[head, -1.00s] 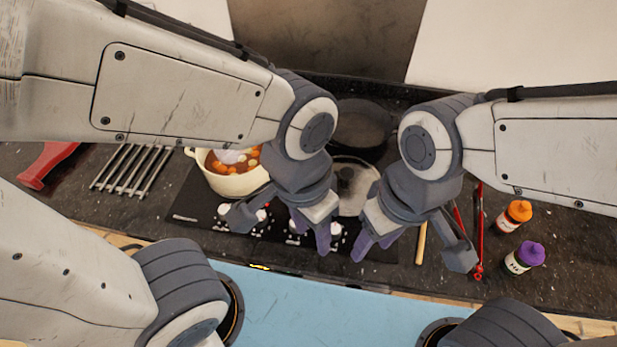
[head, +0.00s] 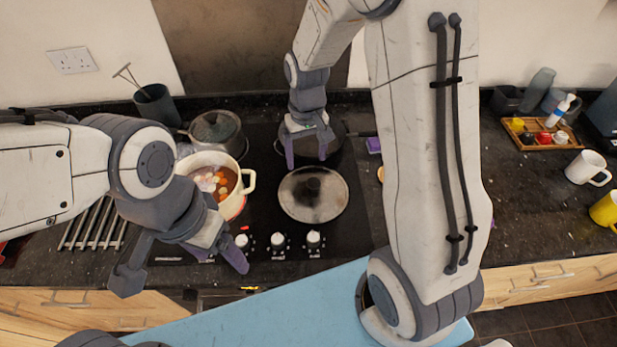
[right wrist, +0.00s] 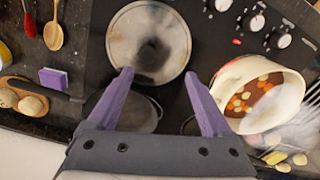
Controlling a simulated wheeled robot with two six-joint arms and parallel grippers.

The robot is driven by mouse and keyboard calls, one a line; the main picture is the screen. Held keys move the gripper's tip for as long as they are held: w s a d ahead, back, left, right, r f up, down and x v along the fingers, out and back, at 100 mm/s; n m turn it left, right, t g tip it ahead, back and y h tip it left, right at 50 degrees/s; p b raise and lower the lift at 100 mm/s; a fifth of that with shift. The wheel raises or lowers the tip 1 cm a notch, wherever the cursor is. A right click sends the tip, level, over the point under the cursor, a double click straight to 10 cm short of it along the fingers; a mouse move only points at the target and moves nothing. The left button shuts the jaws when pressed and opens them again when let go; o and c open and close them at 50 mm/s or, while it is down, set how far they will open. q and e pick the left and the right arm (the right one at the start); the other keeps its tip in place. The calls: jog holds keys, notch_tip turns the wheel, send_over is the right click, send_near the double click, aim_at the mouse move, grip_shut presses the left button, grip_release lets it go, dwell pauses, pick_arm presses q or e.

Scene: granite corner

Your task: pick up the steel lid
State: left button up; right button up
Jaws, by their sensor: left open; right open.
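The steel lid (head: 330,208), round with a dark knob in its middle, lies on the black hob in the head view. It also shows in the right wrist view (right wrist: 125,40), just beyond the fingertips. My right gripper (head: 307,158) is open and empty behind the lid, above a dark pan, its purple fingers pointing down. Its fingers also show in the right wrist view (right wrist: 158,75), apart, with the lid not between them. My left gripper (head: 222,260) is open and empty over the hob's front left, left of the lid.
A cream pot (head: 244,183) of stew stands left of the lid. A lidded pot (head: 215,130) stands behind it. A metal rack (head: 95,225) lies at the left. Mugs (head: 587,168) and a wooden tray (head: 537,145) stand at the right. Knobs (head: 278,241) line the hob's front.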

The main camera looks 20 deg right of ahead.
jog(key=w+d+f, duration=0.1)
jog(key=d+f, duration=0.1)
jog(key=d, duration=0.1)
jog(key=p, duration=0.2)
send_over(313, 181)
jog(key=shift+m, duration=0.4)
jog(key=f, duration=0.4)
jog(key=shift+s+d+f, duration=0.1)
jog(key=shift+d+f, duration=0.05)
jog(key=shift+d, duration=0.05)
jog(key=f+p, duration=0.1)
jog(key=f, duration=0.1)
jog(key=f+p, duration=0.1)
jog(key=f, duration=0.1)
jog(key=shift+a+f, duration=0.2)
jog(key=shift+f, duration=0.6)
grip_shut()
